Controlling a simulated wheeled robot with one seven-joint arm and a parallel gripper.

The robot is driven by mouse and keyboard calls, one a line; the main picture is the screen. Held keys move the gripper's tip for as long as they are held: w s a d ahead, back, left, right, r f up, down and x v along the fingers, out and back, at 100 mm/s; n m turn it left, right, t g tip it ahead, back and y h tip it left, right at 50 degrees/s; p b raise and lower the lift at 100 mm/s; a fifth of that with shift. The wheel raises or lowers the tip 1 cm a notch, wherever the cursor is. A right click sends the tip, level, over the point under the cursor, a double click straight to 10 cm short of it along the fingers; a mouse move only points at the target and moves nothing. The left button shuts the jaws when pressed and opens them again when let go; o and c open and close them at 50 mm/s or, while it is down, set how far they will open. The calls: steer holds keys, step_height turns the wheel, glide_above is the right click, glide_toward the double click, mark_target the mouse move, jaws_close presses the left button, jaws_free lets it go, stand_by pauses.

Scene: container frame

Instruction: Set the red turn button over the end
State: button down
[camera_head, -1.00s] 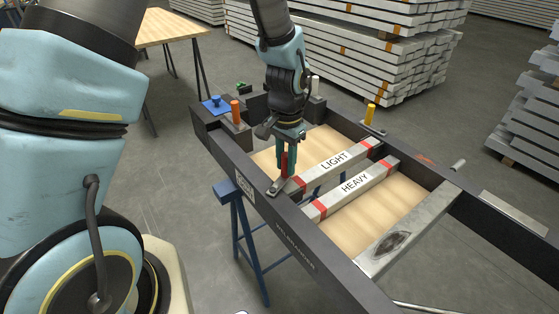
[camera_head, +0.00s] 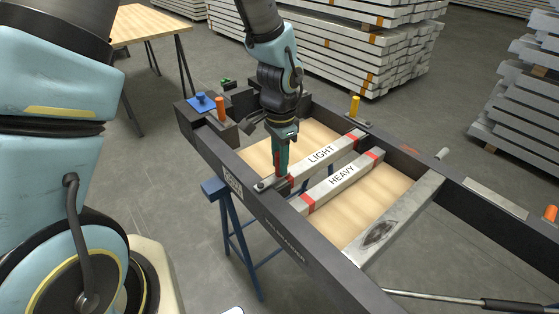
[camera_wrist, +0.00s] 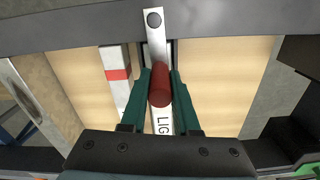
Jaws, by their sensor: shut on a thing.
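The red turn button is a flat metal strip with an upright red handle (camera_wrist: 160,85), bolted at one end to the dark frame beam (camera_wrist: 240,18). Its strip (camera_wrist: 154,40) points inward from the bolt, in line with the LIGHT bar (camera_head: 325,151), and appears to lie over that bar's near end. My gripper (camera_head: 281,165) is shut on the red handle, with one green finger on each side. In the head view the fingers hide most of the handle. The handle hides part of the LIGHT bar in the wrist view.
The HEAVY bar (camera_head: 340,181) lies parallel beside the LIGHT bar. A yellow-handled button (camera_head: 354,107) stands at the LIGHT bar's far end. An orange handle (camera_head: 221,110) and a blue knob (camera_head: 203,103) stand at the frame's left corner. A blue trestle (camera_head: 229,220) supports the frame.

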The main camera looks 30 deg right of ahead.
steer(key=c, duration=0.7)
jaws_free()
steer(key=shift+o, duration=0.2)
step_height(320, 180, up, 11)
steer(key=shift+f+b, duration=0.1)
steer(key=shift+b, duration=0.55)
steer(key=w+a+n, duration=0.3)
steer(key=a, duration=0.4)
steer(key=w+a+n, duration=0.3)
steer(key=w+a, duration=0.1)
steer(key=a, duration=0.2)
steer(key=s+a+n+t, duration=0.1)
steer(key=a+n, duration=0.9)
steer(key=a, duration=0.9)
steer(key=shift+a+r+n+t, duration=0.2)
steer(key=shift+r+n+t, duration=0.1)
steer(key=shift+r, duration=0.05)
